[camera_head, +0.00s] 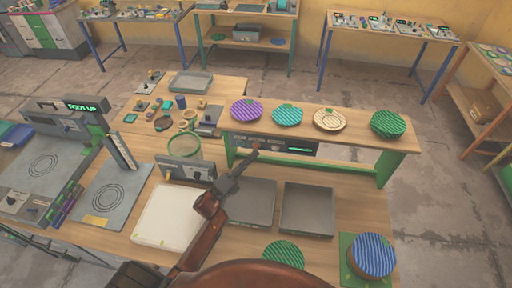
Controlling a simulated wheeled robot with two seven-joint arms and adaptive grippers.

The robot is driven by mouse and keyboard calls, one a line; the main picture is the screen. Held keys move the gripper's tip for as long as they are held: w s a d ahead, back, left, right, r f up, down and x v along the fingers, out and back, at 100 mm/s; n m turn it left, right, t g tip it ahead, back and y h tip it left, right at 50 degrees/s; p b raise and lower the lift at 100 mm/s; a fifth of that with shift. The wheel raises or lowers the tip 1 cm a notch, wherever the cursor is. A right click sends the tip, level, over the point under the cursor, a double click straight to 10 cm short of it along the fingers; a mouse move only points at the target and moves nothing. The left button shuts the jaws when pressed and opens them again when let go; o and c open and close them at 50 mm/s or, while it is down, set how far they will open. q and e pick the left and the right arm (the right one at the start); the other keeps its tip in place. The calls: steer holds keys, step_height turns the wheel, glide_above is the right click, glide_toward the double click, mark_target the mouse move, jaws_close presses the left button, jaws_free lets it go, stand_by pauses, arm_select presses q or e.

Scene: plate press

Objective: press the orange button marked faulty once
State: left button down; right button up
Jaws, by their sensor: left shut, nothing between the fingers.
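A dark control panel (276,146) with a small lit green display (300,150) is mounted under the raised wooden shelf. I cannot make out an orange button or a "faulty" label on it; my gripper covers part of the panel's left side. My left gripper (252,156) is shut and empty, with its tips at or just in front of the panel's left part. I cannot tell whether they touch it. My right gripper is not in view.
Striped discs, purple (247,110), teal (287,115), cream (330,119) and green (388,123), sit on the shelf (365,131). Below are two grey trays (307,209), a white slab (166,216), a grey box (186,171) and a blue striped disc (371,255).

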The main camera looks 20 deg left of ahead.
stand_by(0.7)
arm_select(q)
steer(key=shift+w+a+b, duration=0.1)
steer(key=shift+w+b, duration=0.2)
steer(key=shift+w, duration=0.1)
steer(key=shift+w+a, duration=0.1)
steer(key=shift+w, duration=0.3)
stand_by(0.5)
steer(key=shift+s, duration=0.2)
steer(key=shift+s+d, duration=0.2)
steer(key=shift+s, duration=0.45)
steer(key=shift+s+d+p, duration=0.15)
steer(key=shift+s+d, duration=0.05)
steer(key=shift+s, duration=0.6)
steer(key=shift+s+d+p, duration=0.15)
steer(key=shift+s+d, duration=0.1)
steer(key=shift+s, duration=0.6)
steer(key=shift+s+d+p, duration=0.15)
steer(key=shift+s+d, duration=0.05)
steer(key=shift+s, duration=0.6)
